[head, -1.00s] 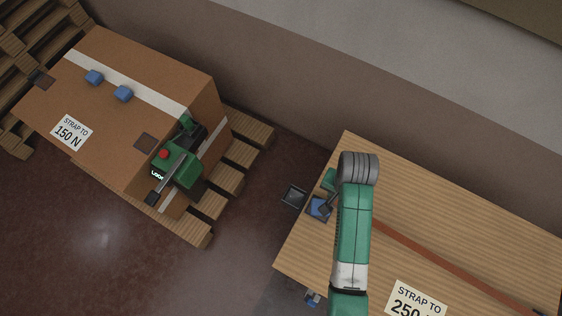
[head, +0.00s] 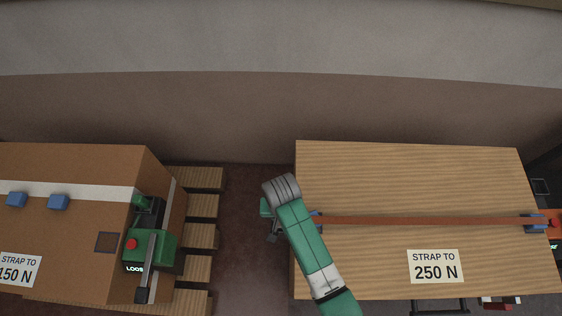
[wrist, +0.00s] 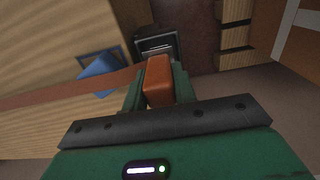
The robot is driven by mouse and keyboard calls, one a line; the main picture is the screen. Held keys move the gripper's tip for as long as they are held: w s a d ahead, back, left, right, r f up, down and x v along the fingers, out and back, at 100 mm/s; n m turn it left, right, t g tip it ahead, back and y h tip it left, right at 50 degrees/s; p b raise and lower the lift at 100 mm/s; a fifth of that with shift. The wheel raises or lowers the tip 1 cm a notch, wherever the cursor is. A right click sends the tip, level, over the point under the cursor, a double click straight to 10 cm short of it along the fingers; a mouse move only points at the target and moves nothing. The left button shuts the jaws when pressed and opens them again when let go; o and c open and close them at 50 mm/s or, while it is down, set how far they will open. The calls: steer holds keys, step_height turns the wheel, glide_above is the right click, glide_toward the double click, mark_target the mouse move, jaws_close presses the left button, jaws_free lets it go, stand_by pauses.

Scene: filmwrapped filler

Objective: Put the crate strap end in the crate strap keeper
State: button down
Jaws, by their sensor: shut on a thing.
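An orange-brown strap (head: 420,221) runs across the top of the right wooden crate (head: 400,180) to its left edge. My gripper (wrist: 157,86) is shut on the orange strap end (wrist: 159,78) in the wrist view. In the head view my gripper (head: 271,222) is just past the crate's left edge, its fingers mostly hidden by my arm. A dark square frame, seemingly the strap keeper (wrist: 150,42), lies just beyond the strap end in the wrist view. I cannot tell whether they touch. The keeper is not clear in the head view.
Blue corner pieces (head: 535,222) sit under the strap; one also shows in the wrist view (wrist: 98,72). A brown box (head: 70,240) with a green strapping tool (head: 150,250) stands left on a slatted pallet (head: 200,206). A floor gap separates the loads.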

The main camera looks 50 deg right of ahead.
steer(key=shift+f+b, duration=0.4)
steer(key=shift+f, duration=1.35)
steer(key=shift+f, duration=0.1)
steer(key=c, duration=1.1)
jaws_free()
step_height(320, 180, up, 12)
steer(key=p, duration=0.3)
